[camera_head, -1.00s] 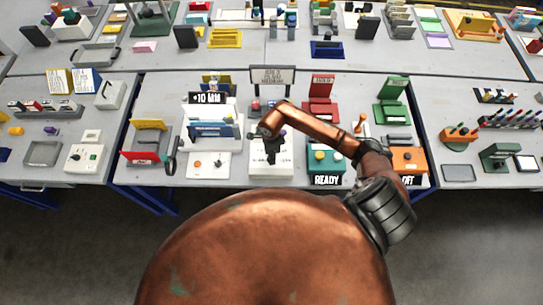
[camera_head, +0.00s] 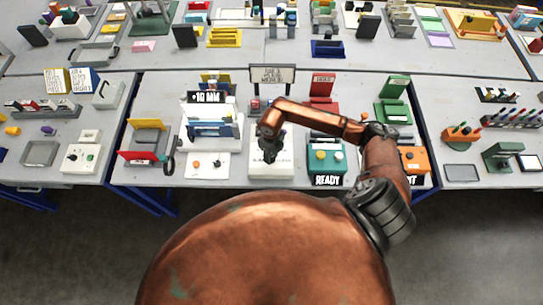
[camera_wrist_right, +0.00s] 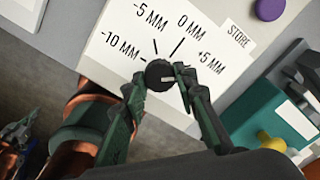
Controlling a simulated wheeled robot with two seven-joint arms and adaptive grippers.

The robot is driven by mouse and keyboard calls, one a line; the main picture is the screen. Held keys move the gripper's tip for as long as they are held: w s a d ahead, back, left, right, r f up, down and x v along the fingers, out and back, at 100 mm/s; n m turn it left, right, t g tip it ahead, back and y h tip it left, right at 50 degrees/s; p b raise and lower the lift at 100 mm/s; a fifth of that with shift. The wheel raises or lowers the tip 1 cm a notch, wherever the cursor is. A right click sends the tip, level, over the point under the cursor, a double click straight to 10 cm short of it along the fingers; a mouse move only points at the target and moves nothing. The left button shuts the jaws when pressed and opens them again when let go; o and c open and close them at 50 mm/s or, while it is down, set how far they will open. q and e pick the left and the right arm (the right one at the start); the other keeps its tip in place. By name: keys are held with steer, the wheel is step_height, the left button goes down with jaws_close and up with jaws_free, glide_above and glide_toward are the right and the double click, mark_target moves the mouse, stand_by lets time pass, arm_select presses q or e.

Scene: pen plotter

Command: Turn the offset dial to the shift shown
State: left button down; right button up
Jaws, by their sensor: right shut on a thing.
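The offset dial is a dark round knob (camera_wrist_right: 159,74) on a white panel (camera_wrist_right: 112,32) marked -10 MM, -5 MM, 0 MM and +5 MM. My right gripper (camera_wrist_right: 161,79) has its two green-grey fingers shut on the dial, one on each side. A pale line on the dial points roughly to the right in the wrist view; its exact mark is unclear. In the head view, my right gripper (camera_head: 268,150) covers the dial on the white box (camera_head: 284,166).
A purple knob (camera_wrist_right: 270,9) sits by the STORE label. The teal box (camera_head: 327,164) marked READY stands right of the white box, and a white pad with small knobs (camera_head: 208,166) lies to its left. The bench's front edge is close below.

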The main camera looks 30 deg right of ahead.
mark_target(272, 158)
steer(key=m, duration=0.3)
steer(key=shift+m, duration=2.3)
steer(key=o, duration=1.1)
steer(key=shift+o, duration=0.2)
steer(key=shift+r, duration=0.1)
step_height(272, 158, up, 12)
